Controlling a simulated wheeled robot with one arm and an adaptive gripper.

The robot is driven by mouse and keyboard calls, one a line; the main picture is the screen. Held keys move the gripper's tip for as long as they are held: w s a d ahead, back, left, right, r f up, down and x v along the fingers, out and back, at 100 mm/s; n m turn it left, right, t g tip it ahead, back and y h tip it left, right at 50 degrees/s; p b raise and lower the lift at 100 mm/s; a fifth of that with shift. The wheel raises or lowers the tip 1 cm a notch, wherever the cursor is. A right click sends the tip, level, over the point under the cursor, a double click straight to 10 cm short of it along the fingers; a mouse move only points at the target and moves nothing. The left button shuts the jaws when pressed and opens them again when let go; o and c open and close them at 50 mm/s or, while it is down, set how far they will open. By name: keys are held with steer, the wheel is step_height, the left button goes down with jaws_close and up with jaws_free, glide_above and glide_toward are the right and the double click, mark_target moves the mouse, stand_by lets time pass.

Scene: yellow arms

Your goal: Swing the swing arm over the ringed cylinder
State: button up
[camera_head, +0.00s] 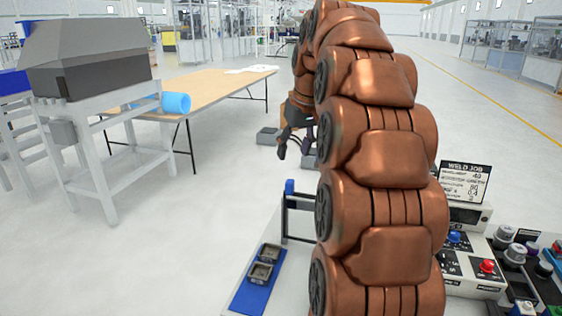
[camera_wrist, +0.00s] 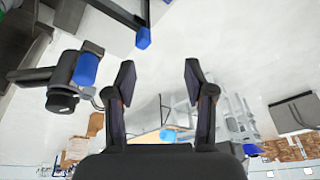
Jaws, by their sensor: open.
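My gripper (camera_head: 293,147) is partly hidden behind my copper-coloured arm in the head view. In the wrist view my gripper (camera_wrist: 160,72) is open, with nothing between its fingers. A dark bar with a blue end (camera_wrist: 143,38) shows above the fingers, apart from them. In the head view a thin frame with a blue tip (camera_head: 290,187) stands at the bench's left edge. A black arm-like part with a blue block (camera_wrist: 86,68) lies to the left in the wrist view. I cannot tell which is the swing arm. I cannot pick out the ringed cylinder; my arm hides much of the bench.
A blue mat (camera_head: 245,292) holds two small square metal parts. A weld job sign (camera_head: 463,182), a control box (camera_head: 468,262) and several knobs (camera_head: 515,254) stand on the right.

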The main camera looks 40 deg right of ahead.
steer(key=shift+s+a+f, duration=0.15)
steer(key=shift+a+f, duration=0.15)
steer(key=shift+a, duration=0.5)
steer(key=shift+s+a+f, duration=0.15)
steer(key=shift+a+f, duration=0.2)
steer(key=shift+a, duration=0.5)
steer(key=shift+s+a+f, duration=0.15)
steer(key=shift+a+f, duration=0.15)
steer(key=shift+a, duration=0.5)
steer(key=shift+c, duration=0.4)
